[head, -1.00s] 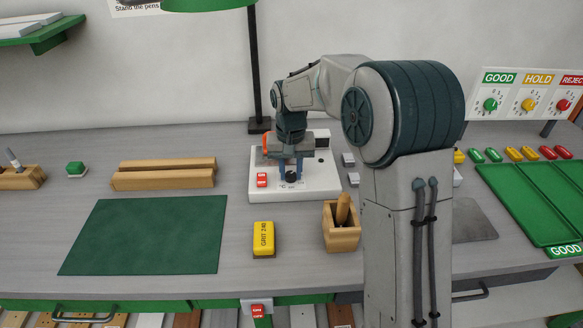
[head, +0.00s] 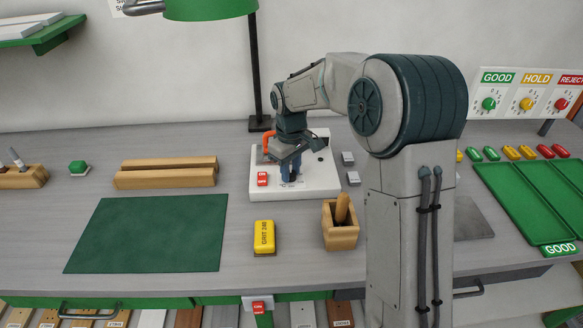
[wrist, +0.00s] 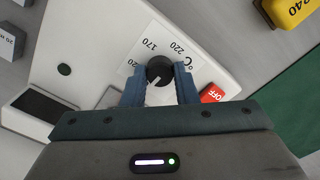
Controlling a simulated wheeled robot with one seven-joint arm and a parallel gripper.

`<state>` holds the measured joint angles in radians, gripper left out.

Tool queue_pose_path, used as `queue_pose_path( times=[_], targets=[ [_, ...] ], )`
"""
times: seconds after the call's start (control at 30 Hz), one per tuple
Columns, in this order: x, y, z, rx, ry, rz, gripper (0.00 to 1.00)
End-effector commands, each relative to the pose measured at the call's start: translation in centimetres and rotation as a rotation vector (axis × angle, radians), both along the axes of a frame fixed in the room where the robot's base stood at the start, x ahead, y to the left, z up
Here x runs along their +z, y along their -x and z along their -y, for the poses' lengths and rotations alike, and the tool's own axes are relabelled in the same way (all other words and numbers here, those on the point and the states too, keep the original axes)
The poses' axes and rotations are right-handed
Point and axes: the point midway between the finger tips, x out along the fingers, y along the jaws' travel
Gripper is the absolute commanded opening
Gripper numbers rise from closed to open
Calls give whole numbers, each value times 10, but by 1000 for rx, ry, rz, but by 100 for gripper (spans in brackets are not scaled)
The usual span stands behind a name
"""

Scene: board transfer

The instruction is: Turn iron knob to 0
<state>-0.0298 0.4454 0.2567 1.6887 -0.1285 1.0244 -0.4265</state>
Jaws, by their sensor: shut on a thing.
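The iron knob (wrist: 160,70) is a round black dial with a pale pointer mark, set in a white base (head: 258,186). In the wrist view the mark slants toward the lower left. Printed figures 220, 170 and a partly covered one ending in 20 lie around it, with a C mark at its right. No 0 position is clearly visible. My gripper (wrist: 162,84) points down with its blue fingers on opposite sides of the knob, shut on it. In the head view my gripper (head: 293,172) mostly hides the knob.
A yellow grit block (head: 264,238) and a wooden holder (head: 340,235) stand in front.

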Motion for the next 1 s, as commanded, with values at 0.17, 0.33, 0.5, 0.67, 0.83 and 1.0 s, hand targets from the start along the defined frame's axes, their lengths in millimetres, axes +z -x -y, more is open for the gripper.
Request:
queue_pose_path(
  times=[0.17, 0.33, 0.5, 0.67, 0.83, 1.0],
  targets=[
    [1, 0, 0, 37, 0, 1, 4],
    [1, 0, 0, 49, -1, 2, 4],
    [1, 0, 0, 50, -1, 2, 4],
    [1, 0, 0, 50, -1, 2, 32],
    [0, 0, 0, 49, 0, 1, 48],
    [1, 0, 0, 48, 0, 1, 48]
  ],
)
